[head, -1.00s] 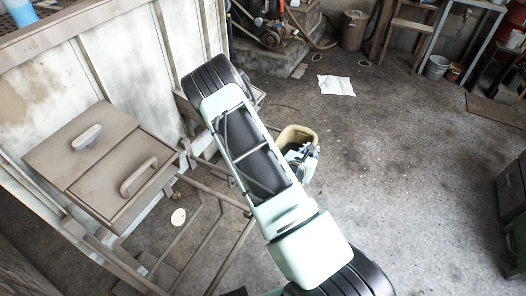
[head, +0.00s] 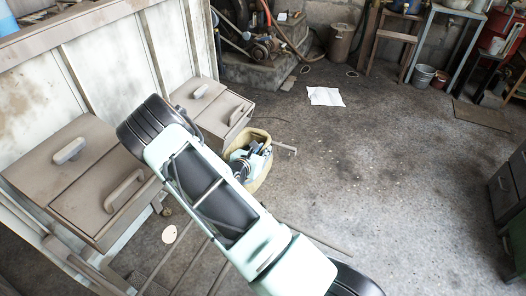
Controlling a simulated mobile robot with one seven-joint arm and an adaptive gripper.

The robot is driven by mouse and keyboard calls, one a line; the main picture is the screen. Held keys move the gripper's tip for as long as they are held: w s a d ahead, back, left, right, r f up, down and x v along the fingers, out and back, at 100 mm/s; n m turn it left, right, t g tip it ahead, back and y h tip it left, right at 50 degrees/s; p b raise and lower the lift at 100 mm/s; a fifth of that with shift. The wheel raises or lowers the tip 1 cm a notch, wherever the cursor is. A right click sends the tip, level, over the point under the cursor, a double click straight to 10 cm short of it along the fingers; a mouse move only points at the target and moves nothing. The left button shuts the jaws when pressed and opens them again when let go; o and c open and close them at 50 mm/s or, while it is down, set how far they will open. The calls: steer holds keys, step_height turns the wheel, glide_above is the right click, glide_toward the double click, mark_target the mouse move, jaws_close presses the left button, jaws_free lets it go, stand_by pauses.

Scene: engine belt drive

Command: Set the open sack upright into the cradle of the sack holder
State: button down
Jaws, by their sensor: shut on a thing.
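The open sack (head: 263,181) is yellowish tan and shows just right of my arm, beyond its elbow. Its mouth faces up and looks roughly upright. My gripper (head: 246,161) is light green and dark, seen from above at the sack's mouth, and is shut on the sack. Its fingertips are hidden. A brown-grey tube frame (head: 163,262) at the lower left, seemingly the sack holder, has thin bars running under my arm. Its cradle cannot be made out; my arm covers much of that area. I cannot tell whether the sack touches the frame.
Two lidded brown boxes with handles, one at left (head: 88,168) and one farther back (head: 216,108), stand along the pale panel wall (head: 110,60). A white sheet (head: 325,96) lies on the floor. The concrete floor at right is mostly clear. A dark cabinet (head: 508,190) stands at far right.

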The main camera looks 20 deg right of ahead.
steer(key=shift+f, duration=0.1)
steer(key=c, duration=1.8)
jaws_free()
steer(key=shift+c, duration=0.2)
steer(key=shift+r, duration=0.2)
steer(key=p+v, duration=0.2)
steer(key=v, duration=1)
steer(key=shift+f+p, duration=0.1)
steer(key=shift+p, duration=0.2)
